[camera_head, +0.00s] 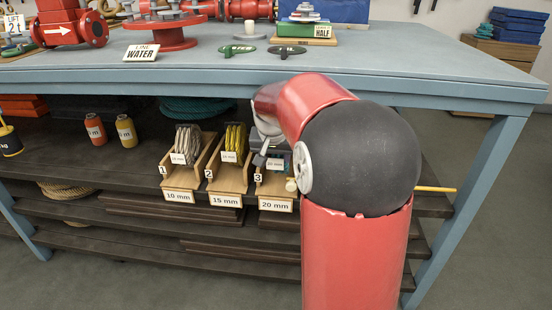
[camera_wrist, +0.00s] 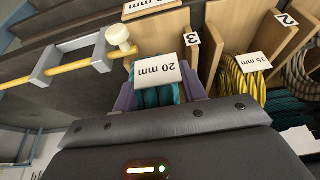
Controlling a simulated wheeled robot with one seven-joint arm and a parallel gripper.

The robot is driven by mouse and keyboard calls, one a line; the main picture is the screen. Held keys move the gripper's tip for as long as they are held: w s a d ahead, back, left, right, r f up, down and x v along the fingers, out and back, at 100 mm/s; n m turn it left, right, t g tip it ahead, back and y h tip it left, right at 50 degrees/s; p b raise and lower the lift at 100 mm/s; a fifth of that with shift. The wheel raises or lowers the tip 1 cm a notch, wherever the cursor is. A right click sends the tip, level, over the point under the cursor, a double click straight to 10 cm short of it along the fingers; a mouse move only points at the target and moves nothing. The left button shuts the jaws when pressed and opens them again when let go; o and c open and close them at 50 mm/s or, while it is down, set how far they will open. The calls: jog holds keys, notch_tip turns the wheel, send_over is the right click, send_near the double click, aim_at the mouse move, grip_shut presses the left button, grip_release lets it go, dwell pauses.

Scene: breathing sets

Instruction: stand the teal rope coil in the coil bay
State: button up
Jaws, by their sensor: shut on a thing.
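The teal rope coil (camera_wrist: 150,97) with a white 20 mm tag stands upright between the purple fingers of my gripper (camera_wrist: 165,85) in the wrist view. My gripper is shut on it. In the head view the coil (camera_head: 275,164) shows small and partly hidden by my arm, at wooden bay 3 (camera_head: 272,186) with its 20 mm label. The bay also shows in the wrist view (camera_wrist: 158,32), its front toward the top. The coil overlaps the bay; I cannot tell whether it touches the floor of it.
Bay 1 holds a pale coil (camera_head: 186,146) and bay 2 a yellow coil (camera_head: 232,144), close beside bay 3. A yellow rod with a pale knob (camera_wrist: 118,35) runs on the other side. The blue tabletop (camera_head: 230,70) lies above the shelf.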

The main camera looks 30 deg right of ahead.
jog(key=shift+f+b, duration=0.55)
jog(key=shift+f, duration=0.15)
jog(key=o, duration=1.2)
jog(key=shift+r, duration=0.1)
